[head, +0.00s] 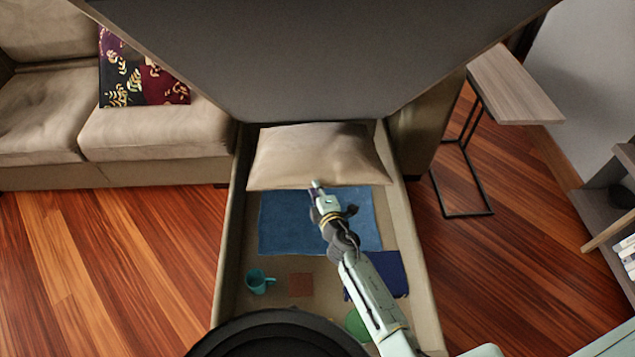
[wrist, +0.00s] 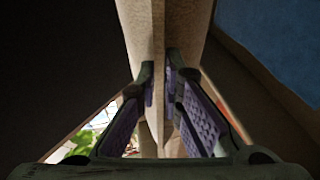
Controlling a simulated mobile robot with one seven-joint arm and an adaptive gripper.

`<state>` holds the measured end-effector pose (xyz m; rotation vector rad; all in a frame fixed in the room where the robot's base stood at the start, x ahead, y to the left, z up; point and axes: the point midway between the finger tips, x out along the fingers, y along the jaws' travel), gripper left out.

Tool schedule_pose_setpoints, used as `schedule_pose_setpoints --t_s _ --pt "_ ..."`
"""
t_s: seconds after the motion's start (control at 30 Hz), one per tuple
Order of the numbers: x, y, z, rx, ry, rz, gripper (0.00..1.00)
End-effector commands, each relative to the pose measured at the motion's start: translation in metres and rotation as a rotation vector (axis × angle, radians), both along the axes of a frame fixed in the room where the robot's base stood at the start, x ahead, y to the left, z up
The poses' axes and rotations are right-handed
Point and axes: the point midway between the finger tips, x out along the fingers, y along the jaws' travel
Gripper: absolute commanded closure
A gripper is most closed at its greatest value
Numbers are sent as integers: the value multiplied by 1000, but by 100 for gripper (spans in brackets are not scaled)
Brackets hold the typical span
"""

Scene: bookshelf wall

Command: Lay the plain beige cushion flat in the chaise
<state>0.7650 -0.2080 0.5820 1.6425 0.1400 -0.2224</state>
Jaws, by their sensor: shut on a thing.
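The plain beige cushion (head: 318,155) lies at the far end of the open storage box of the chaise (head: 411,268), below the raised grey lid. Its near edge reaches over the far part of a blue cloth; whether it rests fully on the floor of the box I cannot tell. My gripper (head: 317,186) is at the middle of the cushion's near edge. In the wrist view, my gripper (wrist: 161,85) is shut on a beige fold of the cushion (wrist: 184,25), with a purple-padded finger on each side.
The lid (head: 290,55) slants over the far end. The box holds a blue cloth (head: 285,222), teal mug (head: 257,281), brown square (head: 300,285), dark blue item (head: 390,272) and green round thing (head: 357,325). A sofa (head: 160,135) stands left, a side table (head: 510,80) right.

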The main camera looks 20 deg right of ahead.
Motion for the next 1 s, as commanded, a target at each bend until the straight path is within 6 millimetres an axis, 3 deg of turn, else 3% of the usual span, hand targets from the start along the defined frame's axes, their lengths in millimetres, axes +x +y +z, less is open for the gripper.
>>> schedule_pose_setpoints --t_s 0.13,0.57,1.0 --pt "4 -3 8 1 2 -4 100" --pt "9 -5 4 2 1 -5 100" --pt "48 -15 -39 0 4 -2 100"
